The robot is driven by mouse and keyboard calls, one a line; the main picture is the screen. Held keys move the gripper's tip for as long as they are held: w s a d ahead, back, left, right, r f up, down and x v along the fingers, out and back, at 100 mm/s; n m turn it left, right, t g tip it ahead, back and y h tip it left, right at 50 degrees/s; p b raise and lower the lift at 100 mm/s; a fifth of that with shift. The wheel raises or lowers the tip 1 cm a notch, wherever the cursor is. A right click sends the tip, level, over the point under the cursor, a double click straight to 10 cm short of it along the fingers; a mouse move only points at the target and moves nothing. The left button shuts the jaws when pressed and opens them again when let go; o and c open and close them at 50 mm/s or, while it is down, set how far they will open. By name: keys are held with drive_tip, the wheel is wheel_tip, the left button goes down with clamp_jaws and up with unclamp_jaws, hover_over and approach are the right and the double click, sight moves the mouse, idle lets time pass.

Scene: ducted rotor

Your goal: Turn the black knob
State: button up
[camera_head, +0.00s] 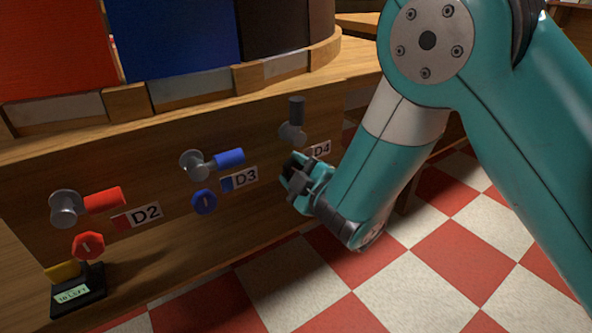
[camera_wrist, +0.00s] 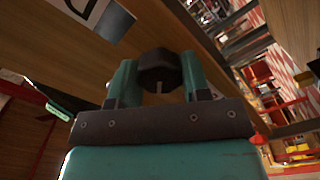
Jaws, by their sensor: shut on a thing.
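The black knob (camera_wrist: 158,70) shows between the two fingers of my gripper (camera_wrist: 156,78) in the wrist view, with a light mark on its face. The fingers are shut on it from both sides. In the head view my teal gripper (camera_head: 305,178) is at the wooden front panel, just below the D4 label (camera_head: 321,150). The black knob (camera_head: 291,166) is mostly hidden there by the gripper. A grey lever with a dark handle (camera_head: 296,110) points upward above it.
To the left are a blue lever (camera_head: 229,159) with a blue knob (camera_head: 204,202) at D3, and a red lever (camera_head: 103,200) with a red knob (camera_head: 88,246) at D2. A small black stand (camera_head: 78,296) with a green display sits at lower left. The checkered floor (camera_head: 400,280) is clear.

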drive_tip(key=n, duration=0.4)
drive_tip(key=shift+f+n, duration=0.1)
drive_tip(key=shift+n, duration=0.2)
drive_tip(key=n, duration=0.4)
drive_tip(key=shift+n, duration=0.3)
drive_tip(key=shift+s+f, duration=0.1)
drive_tip(key=o, duration=0.9)
